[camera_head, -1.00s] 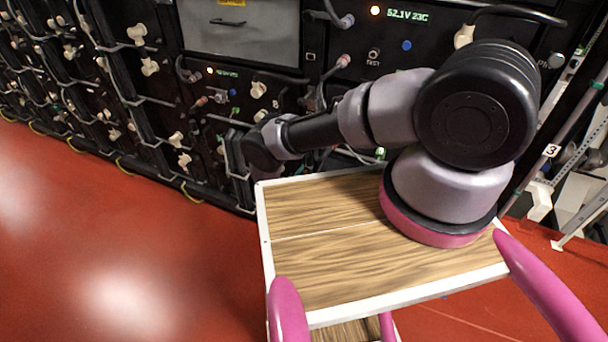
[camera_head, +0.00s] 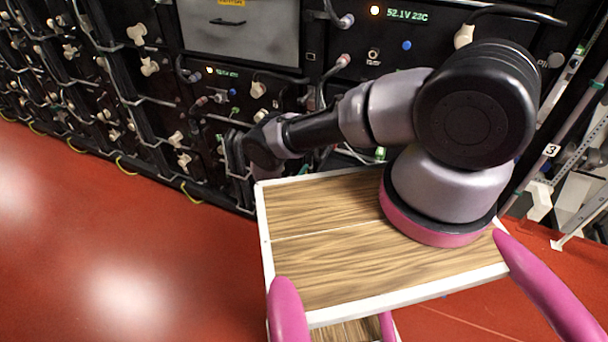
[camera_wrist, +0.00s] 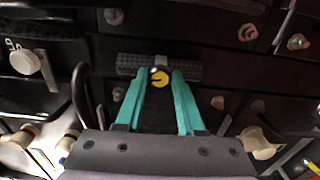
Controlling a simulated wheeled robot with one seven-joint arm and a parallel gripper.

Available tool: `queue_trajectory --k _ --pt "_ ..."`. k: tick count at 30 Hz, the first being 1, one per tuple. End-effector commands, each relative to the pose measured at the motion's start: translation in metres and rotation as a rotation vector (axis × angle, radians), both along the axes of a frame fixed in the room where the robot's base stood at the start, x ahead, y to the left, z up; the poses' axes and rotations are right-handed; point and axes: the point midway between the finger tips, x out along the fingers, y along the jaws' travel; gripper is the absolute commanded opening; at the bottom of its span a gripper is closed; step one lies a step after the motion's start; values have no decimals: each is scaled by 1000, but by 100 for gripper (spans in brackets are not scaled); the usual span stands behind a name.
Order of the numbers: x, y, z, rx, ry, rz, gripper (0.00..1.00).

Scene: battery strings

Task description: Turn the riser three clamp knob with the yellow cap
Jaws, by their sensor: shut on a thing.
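In the wrist view, a dark clamp knob with a yellow cap (camera_wrist: 160,78) sits between the two teal fingers of my gripper (camera_wrist: 161,83). The yellow face has a dark wedge-shaped mark on it. The fingers are shut on the knob, one on each side. A dark, rough-textured bar (camera_wrist: 190,71) lies crosswise behind the fingertips. In the head view my gripper is not clearly seen, as my arm's bend hides the spot, and the capped knob is not visible there.
Rack units with cream plugs (camera_head: 150,66) and looping cables fill the back. In the wrist view, cream plugs (camera_wrist: 262,142) and a cable loop (camera_wrist: 82,95) flank the fingers. A label "3" (camera_head: 551,150) marks an upright at right. Red floor (camera_head: 90,230) is clear at left.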

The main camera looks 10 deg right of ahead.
Motion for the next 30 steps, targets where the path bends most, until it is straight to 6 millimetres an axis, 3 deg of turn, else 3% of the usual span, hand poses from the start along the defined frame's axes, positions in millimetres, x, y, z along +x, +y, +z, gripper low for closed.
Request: queue_trajectory --k 12,29,30 --pt "-2 1 -2 160 -111 1 0" --pt "-2 1 -2 186 -129 1 0" --pt "-2 1 -2 186 -129 1 45"
